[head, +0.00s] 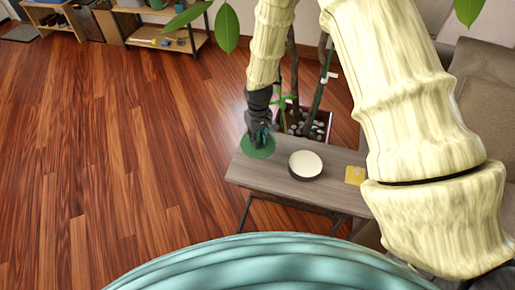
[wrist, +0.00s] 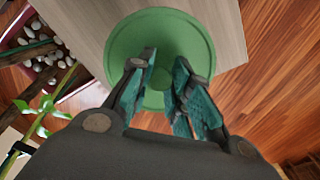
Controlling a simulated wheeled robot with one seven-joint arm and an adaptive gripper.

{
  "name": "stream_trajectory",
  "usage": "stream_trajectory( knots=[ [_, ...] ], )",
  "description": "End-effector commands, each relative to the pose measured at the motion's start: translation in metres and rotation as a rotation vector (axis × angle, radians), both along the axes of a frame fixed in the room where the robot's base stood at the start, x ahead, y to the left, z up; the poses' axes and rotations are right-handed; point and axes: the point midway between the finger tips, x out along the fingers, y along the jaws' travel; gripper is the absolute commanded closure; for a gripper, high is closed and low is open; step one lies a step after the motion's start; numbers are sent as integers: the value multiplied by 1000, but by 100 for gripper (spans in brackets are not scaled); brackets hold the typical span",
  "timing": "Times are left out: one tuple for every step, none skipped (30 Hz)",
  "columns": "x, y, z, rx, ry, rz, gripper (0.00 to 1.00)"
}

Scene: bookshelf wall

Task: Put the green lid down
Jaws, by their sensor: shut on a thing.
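The green lid (head: 258,150) is a flat round disc at the far left end of the grey wooden table (head: 262,181). My gripper (head: 260,135) reaches down from above onto it. In the wrist view the lid (wrist: 189,38) lies beyond the teal fingers of my gripper (wrist: 164,78), over the table's end. The fingers are shut on the middle of the lid; a small part between them is partly hidden. I cannot tell whether the lid touches the table top or hangs just above it.
A round cream-topped dark container (head: 306,165) stands right of the lid. A yellow square item (head: 355,175) lies further right. A potted plant with white pebbles (head: 318,130) stands behind the table. A sofa (head: 486,85) is at the right. The floor at left is clear.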

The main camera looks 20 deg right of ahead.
Motion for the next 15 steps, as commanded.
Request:
stream_trajectory(
  knots=[
    [0,0,-6,0,1,0,96],
    [0,0,-9,0,1,1,97],
    [0,1,-13,0,1,1,97],
    [-1,1,-16,0,2,1,97],
    [0,1,-18,0,1,2,97],
    [0,1,-20,0,0,2,97],
    [0,1,-21,0,0,2,97],
    [1,1,-22,0,-1,2,97],
    [1,2,-23,0,-1,3,97],
    [1,2,-24,0,-1,3,97],
    [1,2,-25,0,-1,3,97],
    [1,2,-27,0,-1,3,97],
    [1,2,-29,0,0,3,97],
    [0,2,-32,0,0,4,97],
    [0,2,-35,0,1,4,97]
  ],
)
